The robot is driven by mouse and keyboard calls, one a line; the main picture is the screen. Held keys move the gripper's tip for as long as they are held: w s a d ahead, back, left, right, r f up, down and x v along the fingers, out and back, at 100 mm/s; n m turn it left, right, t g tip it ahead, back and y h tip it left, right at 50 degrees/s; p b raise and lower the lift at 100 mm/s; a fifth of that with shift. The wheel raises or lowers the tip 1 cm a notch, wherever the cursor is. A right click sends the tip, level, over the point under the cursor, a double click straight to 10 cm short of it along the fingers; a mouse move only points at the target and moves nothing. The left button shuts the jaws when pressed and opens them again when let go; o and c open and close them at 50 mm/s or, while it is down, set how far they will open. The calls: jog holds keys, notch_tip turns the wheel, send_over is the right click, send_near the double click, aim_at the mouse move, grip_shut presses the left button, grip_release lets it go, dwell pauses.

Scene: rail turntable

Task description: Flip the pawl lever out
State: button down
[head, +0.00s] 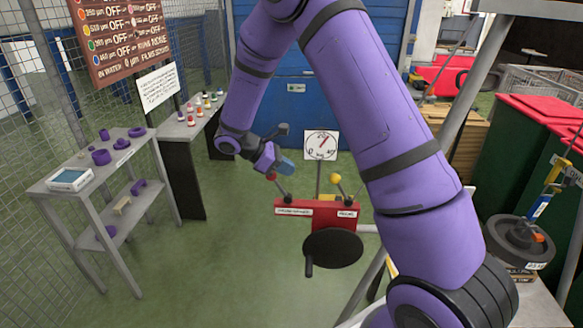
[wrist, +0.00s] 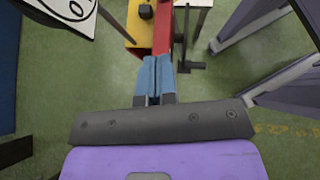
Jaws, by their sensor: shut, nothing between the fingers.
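A red control box (head: 318,212) carries two levers on its top. The left lever has a red knob (head: 271,176) and leans left; the right lever has a yellow knob (head: 335,178). Each has a small white label below that I cannot read with certainty, so I cannot tell for sure which is the pawl lever. My gripper (head: 287,168) is shut, its blue fingers beside and slightly above the red knob; contact is unclear. In the wrist view my gripper (wrist: 155,78) points at the red box (wrist: 163,32), its fingers pressed together and empty. The lever knobs are not clearly seen there.
A black crank wheel (head: 332,248) sits on the box front. A dial gauge (head: 321,145) stands behind it. A grey shelf (head: 85,170) with purple parts stands left. A green bin (head: 535,150) and a black weight (head: 520,240) are right. The green floor left of the box is clear.

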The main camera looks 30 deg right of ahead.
send_near(340, 189)
notch_tip(340, 189, down, 2)
jog(key=w+a, duration=0.1)
jog(key=shift+s+d+r, duration=0.2)
jog(key=shift+s+d, duration=0.05)
jog(key=shift+d, duration=0.55)
jog(key=shift+s+d+r, duration=0.15)
jog(key=shift+s+d, duration=0.1)
jog(key=shift+d, duration=0.55)
jog(key=shift+r, duration=0.1)
